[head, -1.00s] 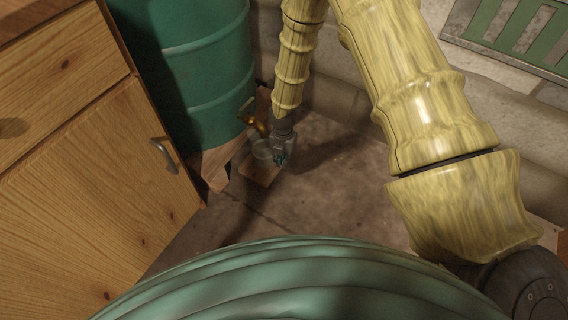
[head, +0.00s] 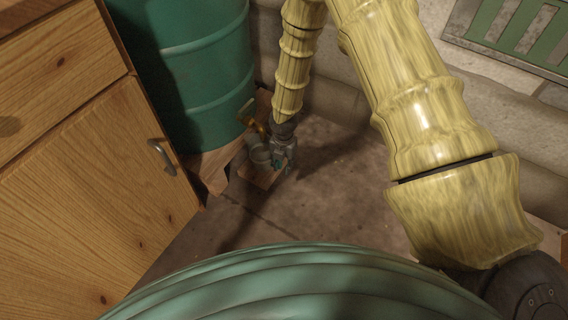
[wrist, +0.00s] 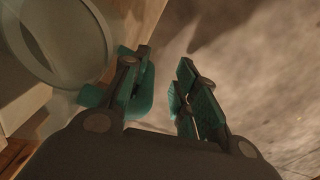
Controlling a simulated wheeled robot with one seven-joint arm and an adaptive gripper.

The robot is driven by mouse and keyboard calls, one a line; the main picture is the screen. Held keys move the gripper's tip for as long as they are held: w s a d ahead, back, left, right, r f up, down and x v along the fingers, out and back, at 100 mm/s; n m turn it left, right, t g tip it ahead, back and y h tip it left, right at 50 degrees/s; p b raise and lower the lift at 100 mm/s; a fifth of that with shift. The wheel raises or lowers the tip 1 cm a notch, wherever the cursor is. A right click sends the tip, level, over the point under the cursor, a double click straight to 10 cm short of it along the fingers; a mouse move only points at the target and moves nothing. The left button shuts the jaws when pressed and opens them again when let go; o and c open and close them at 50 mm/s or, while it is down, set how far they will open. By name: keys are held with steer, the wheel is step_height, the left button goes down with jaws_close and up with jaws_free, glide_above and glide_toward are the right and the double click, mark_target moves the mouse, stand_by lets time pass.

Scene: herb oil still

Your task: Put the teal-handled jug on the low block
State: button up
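The clear jug (head: 259,156) stands upright under a brass tap, over the low wooden block (head: 258,177). In the wrist view, its round rim (wrist: 105,45) is at the upper left. My gripper (head: 283,166) is just right of the jug. In the wrist view, my gripper's fingers (wrist: 162,80) are apart, with bare floor visible between them. Their pads are teal. A teal piece beside the left finger may be the jug's handle, but I cannot tell it clearly from the pad. The jug is outside the gap between the fingers.
The brass tap (head: 250,116) sticks out from the green drum (head: 205,80), which rests on a wooden stand (head: 213,168). A wooden cabinet (head: 90,170) fills the left. A stone wall runs behind. The floor (head: 325,195) to the right of the block is clear.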

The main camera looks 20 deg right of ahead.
step_height(320, 180, up, 12)
steer(key=p, duration=0.6)
steer(key=shift+p, duration=0.35)
steer(key=o, duration=1.6)
steer(key=shift+a, duration=0.1)
step_height(320, 180, up, 12)
